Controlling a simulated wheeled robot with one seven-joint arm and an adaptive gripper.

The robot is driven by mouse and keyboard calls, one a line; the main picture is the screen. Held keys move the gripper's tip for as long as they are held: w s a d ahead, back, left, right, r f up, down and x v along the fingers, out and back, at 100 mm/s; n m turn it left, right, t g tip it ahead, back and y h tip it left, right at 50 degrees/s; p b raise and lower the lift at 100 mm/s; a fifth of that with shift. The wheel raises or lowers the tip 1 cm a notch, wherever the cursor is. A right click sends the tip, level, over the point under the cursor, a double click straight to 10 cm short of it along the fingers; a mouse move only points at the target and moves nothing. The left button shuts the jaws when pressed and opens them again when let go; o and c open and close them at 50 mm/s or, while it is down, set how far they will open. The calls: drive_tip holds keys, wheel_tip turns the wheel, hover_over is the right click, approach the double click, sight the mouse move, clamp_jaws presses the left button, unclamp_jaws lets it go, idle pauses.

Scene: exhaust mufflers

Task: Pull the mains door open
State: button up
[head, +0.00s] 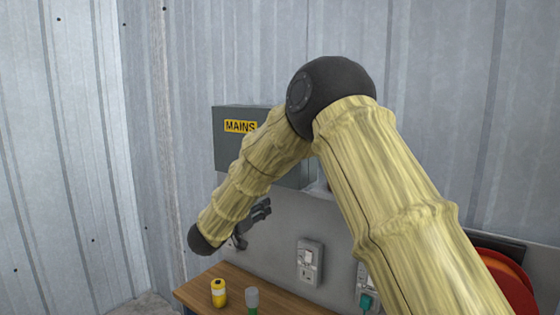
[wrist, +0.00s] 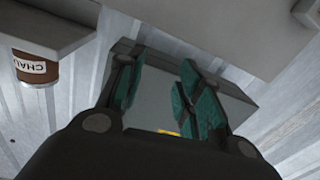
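The mains box (head: 228,150) is a dark grey cabinet on the corrugated wall, with a yellow MAINS label (head: 240,126) on its front. Its door looks shut in the head view, though my arm hides the right part of the front. No handle can be made out. My gripper (head: 254,217) is below the box in the head view, partly behind my forearm. In the wrist view my gripper (wrist: 160,75) is open and empty, its teal-padded fingers spread. The grey box (wrist: 160,103) shows between and behind them, with a bit of yellow label at the bottom.
A wooden bench (head: 200,285) below carries a yellow container (head: 218,292) and a grey-topped green one (head: 252,300). A switched socket (head: 309,262) is on the wall panel, and a red reel (head: 505,280) is at right. A brown tin (wrist: 36,70) shows in the wrist view.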

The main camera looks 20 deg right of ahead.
wheel_tip(320, 180, up, 18)
drive_tip(key=s+a+m+g+h, duration=0.2)
drive_tip(key=m+g+h, duration=0.1)
drive_tip(key=m+g, duration=0.1)
drive_tip(key=p+x, duration=0.1)
drive_tip(key=x, duration=0.2)
drive_tip(key=p+x, duration=0.2)
drive_tip(key=x, duration=0.2)
drive_tip(key=p+x, duration=0.1)
drive_tip(key=x, duration=0.3)
drive_tip(key=shift+s+d+f, duration=0.1)
drive_tip(key=shift+s+f, duration=0.05)
drive_tip(key=shift+f, duration=0.1)
clamp_jaws()
